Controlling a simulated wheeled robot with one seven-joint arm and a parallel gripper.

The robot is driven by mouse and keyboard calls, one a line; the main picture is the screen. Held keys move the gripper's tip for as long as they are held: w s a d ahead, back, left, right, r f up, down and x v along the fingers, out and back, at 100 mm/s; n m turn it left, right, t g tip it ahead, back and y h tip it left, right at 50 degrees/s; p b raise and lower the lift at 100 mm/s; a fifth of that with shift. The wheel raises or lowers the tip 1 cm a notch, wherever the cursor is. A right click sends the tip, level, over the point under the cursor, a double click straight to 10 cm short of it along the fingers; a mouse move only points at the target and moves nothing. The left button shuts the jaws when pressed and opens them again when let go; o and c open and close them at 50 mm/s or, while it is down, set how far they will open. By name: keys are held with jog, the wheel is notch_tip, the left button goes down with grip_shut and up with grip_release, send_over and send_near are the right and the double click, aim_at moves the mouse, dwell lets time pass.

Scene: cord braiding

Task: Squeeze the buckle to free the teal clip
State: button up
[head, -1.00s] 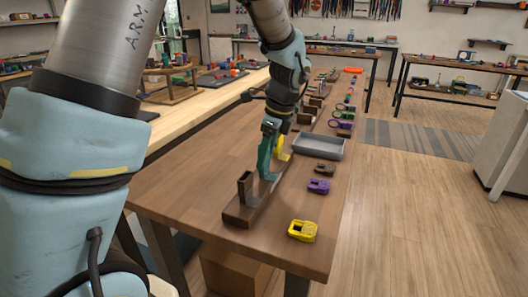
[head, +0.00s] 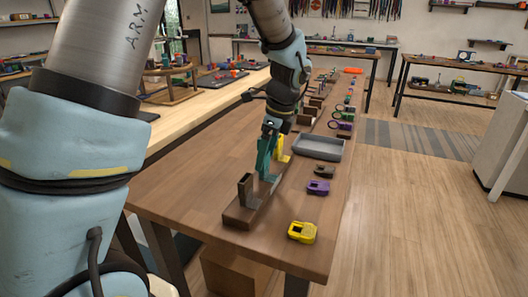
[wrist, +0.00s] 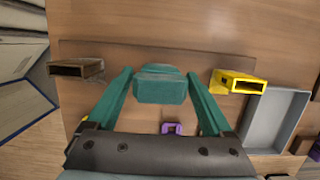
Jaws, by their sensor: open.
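The teal clip (wrist: 160,85) shows in the wrist view as a blocky piece at the wooden rack (wrist: 210,57). My gripper (wrist: 160,74) is open, with one teal finger on each side of the clip. Only narrow gaps show by the fingertips, and I cannot tell whether either touches. In the head view my gripper (head: 268,168) is low over the rack (head: 240,214), and its fingers are hard to tell from the clip. A yellow holder (wrist: 238,82) stands right of the clip in the wrist view, and a dark brown one (wrist: 77,70) stands left.
A grey tray (head: 318,150) lies beside the rack. A purple buckle (head: 318,187), a dark brown buckle (head: 326,170) and a yellow buckle (head: 302,232) lie along the right side of the table. The wooden tabletop (head: 190,180) left of the rack is clear.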

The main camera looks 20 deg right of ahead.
jog(key=p+v, duration=0.5)
jog(key=v, duration=0.1)
jog(key=shift+r+p, duration=0.2)
jog(key=shift+p, duration=0.1)
jog(key=shift+d, duration=0.1)
dwell(0.4)
